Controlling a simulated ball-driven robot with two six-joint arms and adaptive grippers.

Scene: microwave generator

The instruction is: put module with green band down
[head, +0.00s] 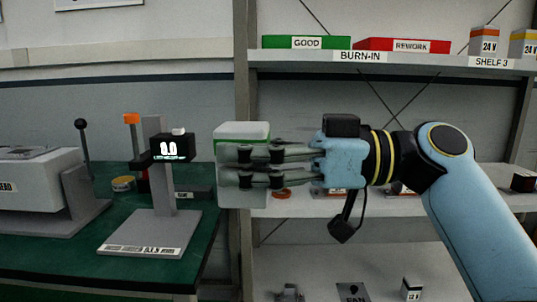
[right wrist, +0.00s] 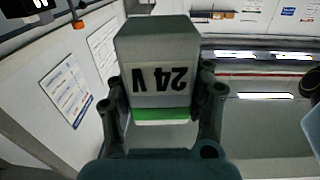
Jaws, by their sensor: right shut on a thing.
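The module with the green band (head: 242,131) is a light grey box, held up in the air in front of the shelf rack's left post in the head view. In the right wrist view the module (right wrist: 158,50) shows a "24 V" label, upside down, and the green band near the palm. My right gripper (head: 258,165) comes in from the right and is shut on the module, with a finger on each side of it (right wrist: 162,105). My left gripper is not in view.
A green-topped bench (head: 75,245) on the left carries a stand (head: 150,235) with a black display. The rack's top shelf holds a green GOOD bin (head: 280,42), a red REWORK bin (head: 375,44) and 24 V boxes (head: 484,42). The middle shelf (head: 310,207) has small items and some free room.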

